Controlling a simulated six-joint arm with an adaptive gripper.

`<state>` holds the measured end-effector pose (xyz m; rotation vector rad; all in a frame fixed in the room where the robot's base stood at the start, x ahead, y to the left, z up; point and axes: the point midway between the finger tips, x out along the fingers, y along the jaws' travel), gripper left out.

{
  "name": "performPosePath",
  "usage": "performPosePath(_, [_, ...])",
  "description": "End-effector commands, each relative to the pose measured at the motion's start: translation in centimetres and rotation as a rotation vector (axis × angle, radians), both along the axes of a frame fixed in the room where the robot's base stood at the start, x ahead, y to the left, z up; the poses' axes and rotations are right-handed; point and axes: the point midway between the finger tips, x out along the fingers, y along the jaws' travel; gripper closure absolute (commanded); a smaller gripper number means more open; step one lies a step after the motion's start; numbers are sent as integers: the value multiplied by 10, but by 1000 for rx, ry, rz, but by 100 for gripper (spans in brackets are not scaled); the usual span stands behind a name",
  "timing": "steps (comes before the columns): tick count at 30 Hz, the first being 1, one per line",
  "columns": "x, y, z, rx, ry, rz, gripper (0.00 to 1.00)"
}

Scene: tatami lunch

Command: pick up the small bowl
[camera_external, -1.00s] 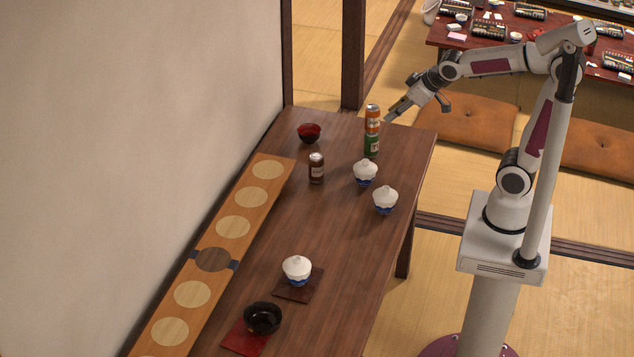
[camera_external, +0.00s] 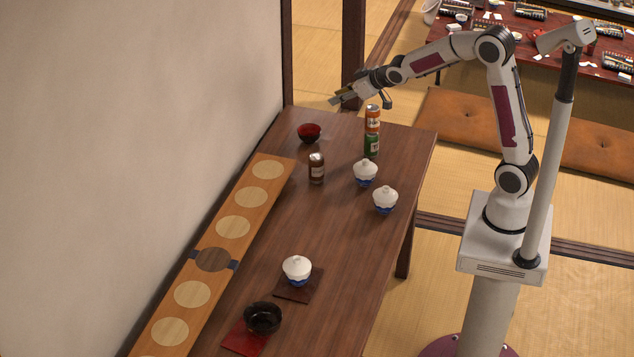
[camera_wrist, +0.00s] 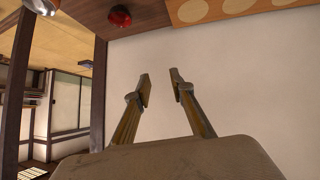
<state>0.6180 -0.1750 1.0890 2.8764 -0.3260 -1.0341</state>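A small red bowl (camera_external: 309,132) sits on the far end of the table. It also shows at the top of the wrist view (camera_wrist: 120,16). A black bowl (camera_external: 262,318) stands on a red mat (camera_external: 243,340) at the near end. My gripper (camera_external: 339,98) is in the air above the far end of the table, above and to the right of the red bowl in the picture, not touching it. In the wrist view its two fingers (camera_wrist: 161,80) are apart with nothing between them, in front of the pale wall.
Stacked orange and green cans (camera_external: 372,130), a brown jar (camera_external: 317,169) and white lidded bowls (camera_external: 365,172) stand near the red bowl. A long wooden board (camera_external: 233,227) with pale discs lies along the wall. The middle of the table is clear.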

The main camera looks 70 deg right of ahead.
Motion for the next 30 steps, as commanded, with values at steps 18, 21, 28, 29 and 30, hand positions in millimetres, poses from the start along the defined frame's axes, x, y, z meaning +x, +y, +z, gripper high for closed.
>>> performPosePath(18, [84,-78,-84,-35,-124,-5,77])
performPosePath(21, [93,-89,-100,-40,-145,-3,77])
performPosePath(28, [110,-115,-139,-45,-193,0,77])
performPosePath(29, [112,-119,-145,-45,-201,0,77])
performPosePath(30, [114,-123,-152,-46,-209,1,77])
